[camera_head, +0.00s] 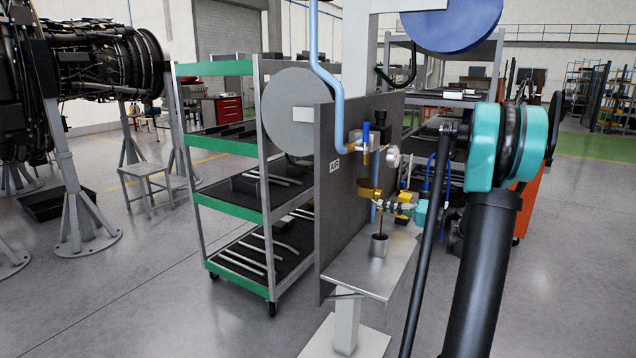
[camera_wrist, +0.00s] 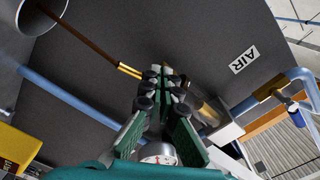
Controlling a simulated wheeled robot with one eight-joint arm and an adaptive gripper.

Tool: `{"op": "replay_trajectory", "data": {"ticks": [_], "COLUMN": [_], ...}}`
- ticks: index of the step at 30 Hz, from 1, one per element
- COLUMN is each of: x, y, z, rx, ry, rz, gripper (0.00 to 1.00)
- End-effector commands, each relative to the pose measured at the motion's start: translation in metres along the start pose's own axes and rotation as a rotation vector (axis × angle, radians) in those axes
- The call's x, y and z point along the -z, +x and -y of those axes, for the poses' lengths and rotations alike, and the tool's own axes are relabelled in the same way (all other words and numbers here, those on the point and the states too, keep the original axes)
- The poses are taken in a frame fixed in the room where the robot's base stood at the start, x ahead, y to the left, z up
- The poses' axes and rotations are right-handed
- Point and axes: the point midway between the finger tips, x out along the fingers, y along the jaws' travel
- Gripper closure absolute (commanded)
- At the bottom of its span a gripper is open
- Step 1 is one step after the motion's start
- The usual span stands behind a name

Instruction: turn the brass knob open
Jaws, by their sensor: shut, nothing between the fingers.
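The brass knob (camera_head: 370,190) sits on the front of the dark panel, below the AIR label.
A metal cup (camera_head: 379,247) with a thin stick stands on the shelf (camera_head: 365,272) below. Blue pipe (camera_head: 340,104), a blue-handled valve (camera_head: 366,134) and a gauge (camera_head: 392,157) crowd the space above. A tool cart (camera_head: 263,180) stands left of the panel. A yellow item (camera_wrist: 17,148) is nearby.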

Motion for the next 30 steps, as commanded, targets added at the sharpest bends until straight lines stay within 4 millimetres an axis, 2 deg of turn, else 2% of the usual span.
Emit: {"op": "replay_trajectory", "data": {"ticks": [7,21,30], "x": [-0.005,-0.005,-0.005], "y": [-0.003,-0.052,-0.060], "z": [-0.002,-0.002,-0.002], "rx": [-0.001,-0.001,0.000], "ry": [0.000,0.000,0.000], "rz": [0.000,0.000,0.002], "gripper": [1.00,1.00,1.00]}}
